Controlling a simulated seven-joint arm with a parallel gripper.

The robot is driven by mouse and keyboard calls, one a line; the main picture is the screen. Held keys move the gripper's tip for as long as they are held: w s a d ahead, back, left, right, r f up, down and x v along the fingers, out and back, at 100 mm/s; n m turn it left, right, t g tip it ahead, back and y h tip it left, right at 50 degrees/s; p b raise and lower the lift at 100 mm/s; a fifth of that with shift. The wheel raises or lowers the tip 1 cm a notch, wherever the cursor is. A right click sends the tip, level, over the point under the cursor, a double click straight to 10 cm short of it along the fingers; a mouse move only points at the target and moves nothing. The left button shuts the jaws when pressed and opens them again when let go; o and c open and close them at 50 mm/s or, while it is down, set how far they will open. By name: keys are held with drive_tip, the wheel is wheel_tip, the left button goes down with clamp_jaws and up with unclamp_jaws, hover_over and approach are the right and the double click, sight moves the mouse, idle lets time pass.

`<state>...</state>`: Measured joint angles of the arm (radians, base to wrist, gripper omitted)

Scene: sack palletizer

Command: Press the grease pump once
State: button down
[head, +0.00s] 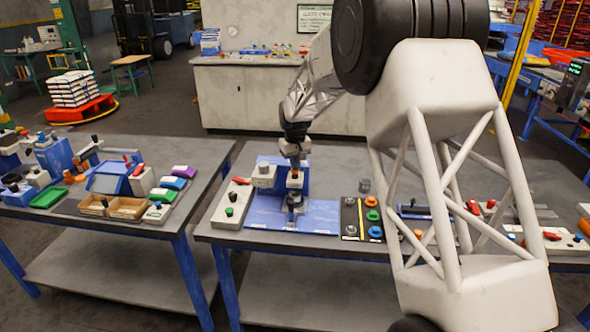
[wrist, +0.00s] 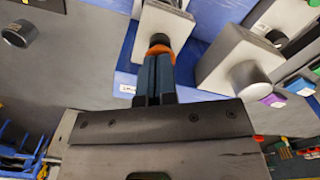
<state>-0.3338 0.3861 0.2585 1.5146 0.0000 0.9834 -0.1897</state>
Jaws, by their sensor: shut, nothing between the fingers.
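A blue work station (head: 318,217) stands on the right-hand bench. My gripper (head: 294,184) points down over it, and its two fingers are together and empty. Below the fingertips is a dark round knob (head: 294,200), which I take for the grease pump's head. The wrist view shows my gripper (wrist: 158,66) with the fingertips in line with a dark knob (wrist: 159,39) on a pale block (wrist: 168,18). An orange band lies at the tips; whether they touch the knob cannot be told.
A pale box (head: 264,178) with a round top knob stands just left of my gripper. A black panel (head: 350,218) with coloured knobs lies to the right. My arm hides part of the right bench.

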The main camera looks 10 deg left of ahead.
drive_tip(key=shift+r, duration=0.55)
drive_tip(key=shift+r, duration=0.1)
wheel_tip(320, 180, up, 7)
idle(1.1)
idle(0.3)
